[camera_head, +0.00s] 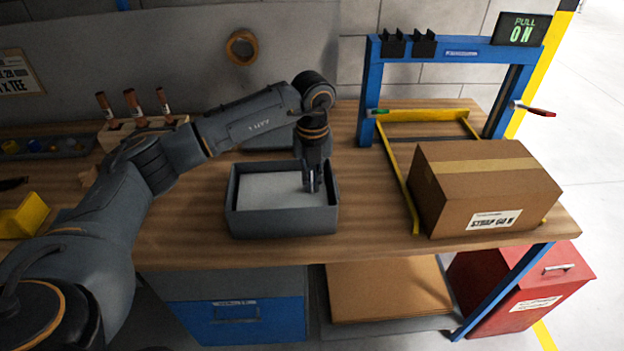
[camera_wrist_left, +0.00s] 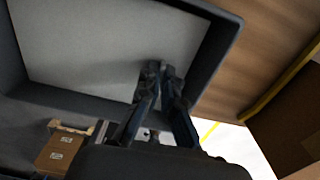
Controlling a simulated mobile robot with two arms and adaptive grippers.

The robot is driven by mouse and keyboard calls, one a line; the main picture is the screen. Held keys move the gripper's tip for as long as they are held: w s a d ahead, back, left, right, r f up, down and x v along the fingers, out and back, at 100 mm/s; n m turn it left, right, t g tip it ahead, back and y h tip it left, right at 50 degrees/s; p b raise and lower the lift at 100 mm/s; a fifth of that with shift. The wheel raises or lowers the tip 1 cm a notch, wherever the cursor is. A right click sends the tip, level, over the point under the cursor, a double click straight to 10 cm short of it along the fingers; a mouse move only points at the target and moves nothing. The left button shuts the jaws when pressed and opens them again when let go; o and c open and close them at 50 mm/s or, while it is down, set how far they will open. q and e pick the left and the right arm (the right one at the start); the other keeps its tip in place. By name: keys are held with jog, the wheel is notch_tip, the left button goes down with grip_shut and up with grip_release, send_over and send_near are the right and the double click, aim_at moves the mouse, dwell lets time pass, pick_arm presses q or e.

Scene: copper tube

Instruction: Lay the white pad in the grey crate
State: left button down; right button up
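The grey crate (camera_head: 283,222) stands on the wooden bench near its front edge. The white pad (camera_head: 268,190) lies inside it, looking flat and covering most of the floor. In the left wrist view the pad (camera_wrist_left: 95,45) spreads out within the crate's dark wall (camera_wrist_left: 218,50). My left gripper (camera_head: 313,188) points down into the right part of the crate, over the pad. Its fingertips (camera_wrist_left: 161,69) are together in the left wrist view, with no pad edge visible between them. Whether the tips touch the pad is unclear. My right gripper is not in view.
A cardboard box (camera_head: 485,190) sits right of the crate, by a blue frame (camera_head: 371,90) with yellow rails (camera_head: 397,178). Another grey object (camera_head: 268,138) is behind the crate, partly hidden by my arm. A wooden rack (camera_head: 118,133) stands at the back left.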

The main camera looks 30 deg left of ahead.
pick_arm(q)
jog(key=c, duration=1.4)
grip_release()
jog(key=shift+c, duration=0.2)
notch_tip(320, 180, up, 12)
jog(key=shift+f, duration=0.15)
